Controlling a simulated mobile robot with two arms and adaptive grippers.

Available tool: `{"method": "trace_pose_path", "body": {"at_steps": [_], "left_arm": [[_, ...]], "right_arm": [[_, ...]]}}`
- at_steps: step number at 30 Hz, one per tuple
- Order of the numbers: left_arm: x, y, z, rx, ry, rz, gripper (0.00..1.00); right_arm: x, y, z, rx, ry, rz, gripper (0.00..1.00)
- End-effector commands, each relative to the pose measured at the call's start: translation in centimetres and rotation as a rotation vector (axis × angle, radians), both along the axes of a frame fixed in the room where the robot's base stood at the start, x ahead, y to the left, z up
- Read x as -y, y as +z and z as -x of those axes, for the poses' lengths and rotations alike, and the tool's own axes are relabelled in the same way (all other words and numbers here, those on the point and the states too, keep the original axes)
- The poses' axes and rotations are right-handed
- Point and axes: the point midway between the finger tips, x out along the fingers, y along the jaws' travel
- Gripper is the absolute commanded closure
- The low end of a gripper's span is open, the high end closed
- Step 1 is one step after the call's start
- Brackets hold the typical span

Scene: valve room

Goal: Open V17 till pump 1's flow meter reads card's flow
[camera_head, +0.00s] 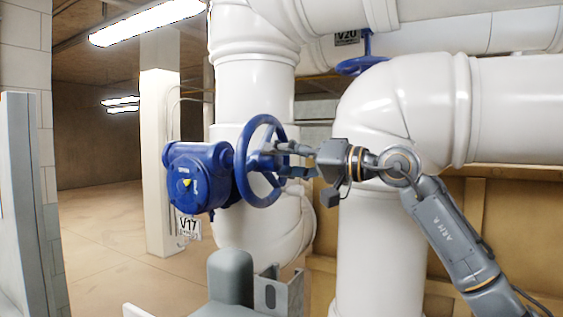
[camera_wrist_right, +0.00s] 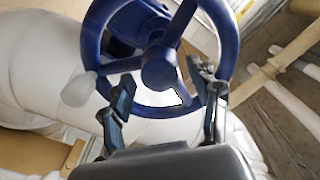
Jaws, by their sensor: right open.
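The blue handwheel (camera_head: 251,133) of valve V17 faces right in the head view, on a blue gearbox (camera_head: 190,180) with a V17 tag (camera_head: 188,227) below. My right gripper (camera_head: 291,161) is open at the wheel's right side, fingertips overlapping its rim and opening. In the right wrist view, the wheel (camera_wrist_right: 229,45) fills the top, with its hub and spokes. The two fingers (camera_wrist_right: 162,92) lie apart across its lower rim; contact is unclear. My left gripper, the flow meter and the card are not in view.
Large white pipes (camera_head: 400,100) stand close behind and right of the wheel. Another blue handwheel (camera_head: 362,65) with a V20 tag (camera_head: 347,38) is higher up. A grey rounded cylinder (camera_head: 230,277) and metal bracket (camera_head: 285,292) are below. Open floor (camera_head: 100,225) lies left.

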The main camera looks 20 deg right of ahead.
Motion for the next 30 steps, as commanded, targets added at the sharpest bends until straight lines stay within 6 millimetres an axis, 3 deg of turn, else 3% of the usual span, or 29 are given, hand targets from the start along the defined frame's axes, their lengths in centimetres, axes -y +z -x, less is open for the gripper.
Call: {"method": "trace_pose_path", "body": {"at_steps": [5,18,30], "left_arm": [[0.1,0.0,0.1,-0.001,0.0,0.001,1.0],[0.2,0.0,0.1,-0.002,0.001,0.003,1.0],[0.2,0.0,0.1,-0.002,0.001,0.003,1.0]], "right_arm": [[1.5,0.0,1.7,0.0,-0.004,0.001,0.39],[6.6,-0.2,8.3,-0.004,-0.003,0.002,0.39],[7.3,-0.1,9.3,-0.002,0.0,0.001,0.39]]}}
